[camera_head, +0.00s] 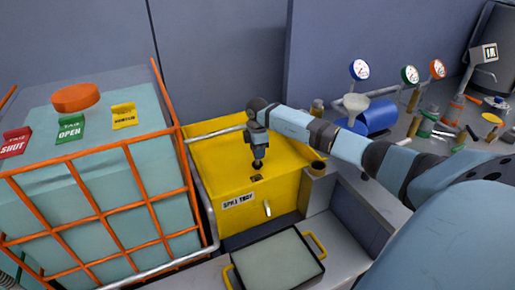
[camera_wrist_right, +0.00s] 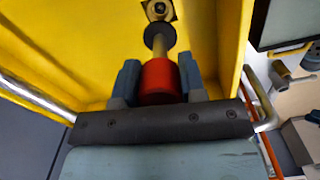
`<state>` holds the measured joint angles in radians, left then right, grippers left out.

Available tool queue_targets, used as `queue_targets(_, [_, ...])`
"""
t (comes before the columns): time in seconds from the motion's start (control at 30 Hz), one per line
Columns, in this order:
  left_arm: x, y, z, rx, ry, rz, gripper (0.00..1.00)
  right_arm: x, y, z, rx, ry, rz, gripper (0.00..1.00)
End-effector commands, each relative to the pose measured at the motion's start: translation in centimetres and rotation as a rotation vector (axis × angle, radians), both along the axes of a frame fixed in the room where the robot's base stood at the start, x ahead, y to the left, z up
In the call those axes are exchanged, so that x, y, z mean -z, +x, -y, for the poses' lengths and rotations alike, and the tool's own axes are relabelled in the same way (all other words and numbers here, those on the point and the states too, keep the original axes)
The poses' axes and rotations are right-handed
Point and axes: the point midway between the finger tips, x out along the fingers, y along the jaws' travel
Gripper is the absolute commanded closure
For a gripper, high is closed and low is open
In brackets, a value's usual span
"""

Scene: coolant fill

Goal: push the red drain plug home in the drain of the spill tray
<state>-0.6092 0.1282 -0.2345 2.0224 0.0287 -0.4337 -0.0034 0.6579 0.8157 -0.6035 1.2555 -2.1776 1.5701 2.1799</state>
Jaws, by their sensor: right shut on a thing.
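The yellow spill tray (camera_head: 285,183) carries a "SPILL TRAY" label on its front. My right gripper (camera_head: 258,162) points down over it, just above a dark drain spot (camera_head: 257,178). In the wrist view my right gripper (camera_wrist_right: 159,82) is shut on the red drain plug (camera_wrist_right: 158,78), one finger on each side. A tan stem with a dark disc (camera_wrist_right: 158,37) extends from the red part toward the drain (camera_wrist_right: 158,10) at the top edge. The disc appears apart from the drain, though the gap's depth is hard to judge. The red part is hidden in the head view. My left gripper is not in view.
An orange-caged tank (camera_head: 100,180) stands left of the tray, with a grey pipe (camera_head: 215,215) between. A shallow pan with yellow handles (camera_head: 228,277) lies in front. Gauges and a blue cylinder (camera_head: 381,117) stand on the bench at right.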

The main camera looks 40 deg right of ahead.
Motion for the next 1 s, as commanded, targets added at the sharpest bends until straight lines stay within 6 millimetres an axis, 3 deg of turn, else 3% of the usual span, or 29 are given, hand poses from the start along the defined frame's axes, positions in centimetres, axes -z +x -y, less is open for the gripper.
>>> queue_targets(0.4, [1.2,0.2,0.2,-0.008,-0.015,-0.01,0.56,4.1,0.0,0.0,0.0,0.0,0.0,0.8])
queue_targets(1.0, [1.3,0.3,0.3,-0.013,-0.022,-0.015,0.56,4.5,0.0,0.0,-0.001,0.0,0.0,0.8])
